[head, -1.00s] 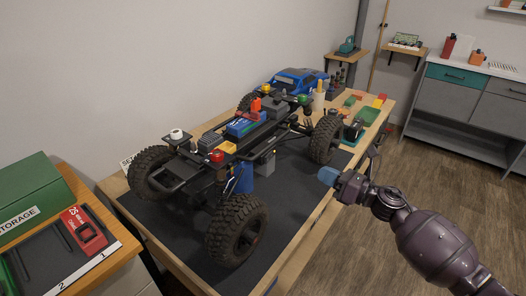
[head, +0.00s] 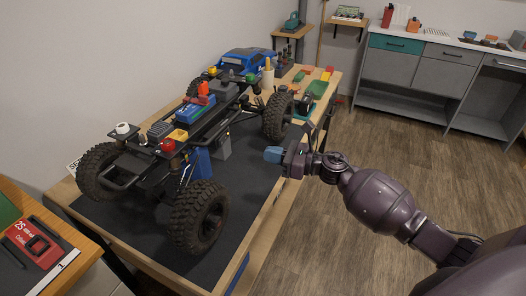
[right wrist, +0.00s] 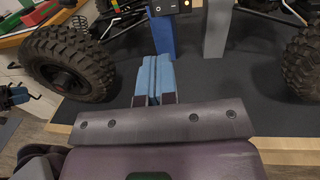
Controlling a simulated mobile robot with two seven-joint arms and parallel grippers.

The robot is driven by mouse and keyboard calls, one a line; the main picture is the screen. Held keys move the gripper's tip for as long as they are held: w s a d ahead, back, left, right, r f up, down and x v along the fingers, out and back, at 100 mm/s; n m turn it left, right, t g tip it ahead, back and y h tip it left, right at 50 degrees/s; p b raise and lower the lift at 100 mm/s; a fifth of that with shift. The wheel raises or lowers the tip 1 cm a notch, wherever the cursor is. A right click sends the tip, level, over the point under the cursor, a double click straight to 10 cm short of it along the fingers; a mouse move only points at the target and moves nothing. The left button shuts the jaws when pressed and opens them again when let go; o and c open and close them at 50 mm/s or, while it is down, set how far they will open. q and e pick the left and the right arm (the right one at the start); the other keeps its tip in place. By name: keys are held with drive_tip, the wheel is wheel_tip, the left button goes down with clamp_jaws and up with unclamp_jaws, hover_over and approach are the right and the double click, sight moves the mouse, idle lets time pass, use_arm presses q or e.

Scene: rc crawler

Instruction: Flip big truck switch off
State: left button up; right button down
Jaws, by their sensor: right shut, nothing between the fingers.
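The big truck (head: 150,165) is a black crawler chassis with large tyres, raised on a blue post (head: 201,161) and a grey post (head: 223,147). My right gripper (head: 273,155) is shut and empty, with blue fingertips, to the right of the chassis and apart from it. In the right wrist view its fingers (right wrist: 155,75) point at the posts between two wheels. A black box (right wrist: 168,7) with small orange marks shows at the top edge there; I cannot tell whether it is the switch.
The truck stands on a dark mat (head: 128,222) on a wooden bench. A blue truck body (head: 246,62) and coloured parts lie at the far end. A shelf with a red box (head: 36,243) is at lower left. Open floor (head: 380,150) lies to the right.

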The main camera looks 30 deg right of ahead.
sight(222, 144)
drive_tip(key=x, duration=1.2)
drive_tip(key=shift+a, duration=0.1)
